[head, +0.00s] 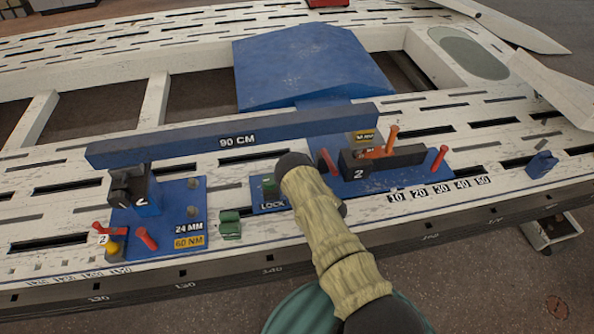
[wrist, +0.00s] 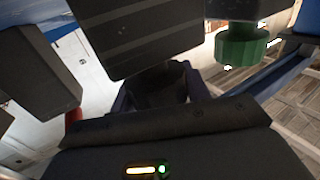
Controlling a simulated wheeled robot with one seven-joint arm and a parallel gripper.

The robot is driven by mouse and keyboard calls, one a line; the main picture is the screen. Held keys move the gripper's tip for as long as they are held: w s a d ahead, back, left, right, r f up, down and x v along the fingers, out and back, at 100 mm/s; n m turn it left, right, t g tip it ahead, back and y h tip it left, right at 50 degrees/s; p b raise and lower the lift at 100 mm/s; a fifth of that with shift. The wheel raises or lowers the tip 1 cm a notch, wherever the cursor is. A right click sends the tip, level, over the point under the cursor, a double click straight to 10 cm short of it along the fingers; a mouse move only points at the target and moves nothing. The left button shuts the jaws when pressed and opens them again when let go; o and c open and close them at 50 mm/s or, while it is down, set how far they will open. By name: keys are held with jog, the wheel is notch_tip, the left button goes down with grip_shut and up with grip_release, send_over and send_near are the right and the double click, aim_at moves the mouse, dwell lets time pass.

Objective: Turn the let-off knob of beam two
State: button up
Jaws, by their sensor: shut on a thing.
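In the head view a dark block marked 2 (head: 385,158) stands on a blue plate at centre right, with orange and red pegs around it. My sleeved arm covers the middle of this plate and hides my gripper in the head view. In the wrist view my gripper (wrist: 160,85) is shut on a dark part in shadow. I cannot tell for sure whether this is the let-off knob.
A second blue plate (head: 187,225) at left carries a dark block marked 2, red pegs and a yellow knob. A loose green piece (head: 230,224) lies between the plates. A small blue piece (head: 541,164) stands at right.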

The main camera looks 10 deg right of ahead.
jog(key=shift+s+a+n+g+y, duration=0.1)
jog(key=shift+a+n+g+y, duration=0.1)
jog(key=shift+n+g+y, duration=0.9)
jog(key=shift+y, duration=0.3)
jog(key=o, duration=1)
jog(key=shift+t, duration=0.3)
jog(key=p+v, duration=0.4)
jog(key=v, duration=1.3)
jog(key=shift+s, duration=0.2)
jog(key=shift+d+r, duration=0.1)
